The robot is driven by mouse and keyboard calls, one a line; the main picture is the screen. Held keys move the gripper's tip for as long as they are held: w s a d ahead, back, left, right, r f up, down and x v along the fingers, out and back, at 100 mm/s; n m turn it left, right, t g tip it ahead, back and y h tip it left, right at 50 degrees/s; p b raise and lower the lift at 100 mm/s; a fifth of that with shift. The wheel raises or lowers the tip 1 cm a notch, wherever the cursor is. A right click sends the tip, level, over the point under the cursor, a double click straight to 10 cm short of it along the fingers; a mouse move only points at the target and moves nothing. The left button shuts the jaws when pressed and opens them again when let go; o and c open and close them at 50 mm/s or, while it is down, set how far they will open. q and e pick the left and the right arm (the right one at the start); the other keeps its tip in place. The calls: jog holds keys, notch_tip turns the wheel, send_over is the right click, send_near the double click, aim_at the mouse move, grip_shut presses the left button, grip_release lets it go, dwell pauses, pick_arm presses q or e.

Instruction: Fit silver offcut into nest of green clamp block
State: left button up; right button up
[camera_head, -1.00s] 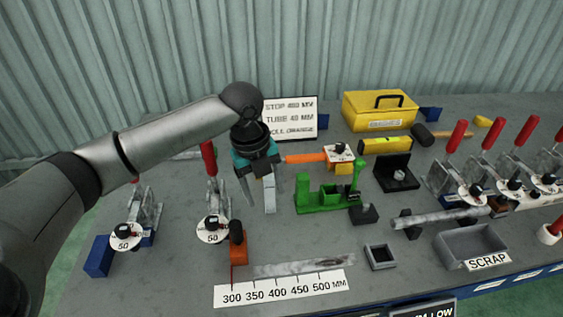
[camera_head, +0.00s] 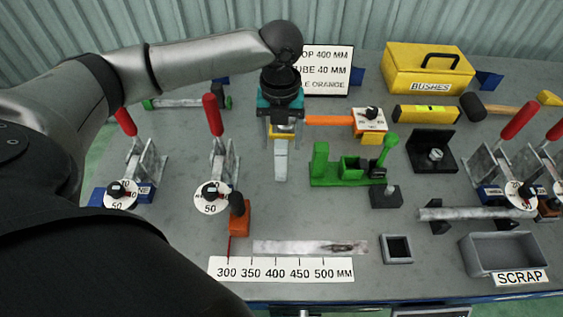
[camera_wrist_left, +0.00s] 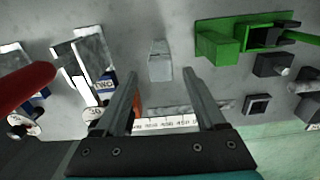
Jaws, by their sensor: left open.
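The silver offcut (camera_head: 281,162) is a short pale metal piece on the grey bench, left of the green clamp block (camera_head: 330,181). The block has an upright post at its left, a box-like nest in the middle and a lever at its right. My left gripper (camera_head: 282,138) is open over the offcut. In the left wrist view the offcut (camera_wrist_left: 160,62) lies between and beyond the spread fingertips (camera_wrist_left: 162,80), with no contact visible. The green block (camera_wrist_left: 218,47) shows to the right there. My right gripper is not in view.
An orange stop (camera_head: 239,217) and a long silver strip (camera_head: 308,247) lie in front by the scale (camera_head: 280,269). An orange-handled tool (camera_head: 330,120) lies behind the green block. Red-handled clamps (camera_head: 214,115) stand left. A grey scrap bin (camera_head: 487,254) is front right.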

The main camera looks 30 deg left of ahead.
aim_at(281, 154)
pick_arm(q)
jog(key=shift+w+f, duration=0.1)
jog(key=shift+f, duration=0.7)
notch_tip(281, 154, down, 5)
jog(key=shift+w+a+r+b, duration=0.1)
jog(key=shift+w+r+b, duration=0.05)
jog(key=shift+b, duration=0.7)
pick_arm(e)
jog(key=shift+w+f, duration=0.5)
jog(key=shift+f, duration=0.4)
pick_arm(q)
jog(key=shift+r, duration=0.1)
grip_shut()
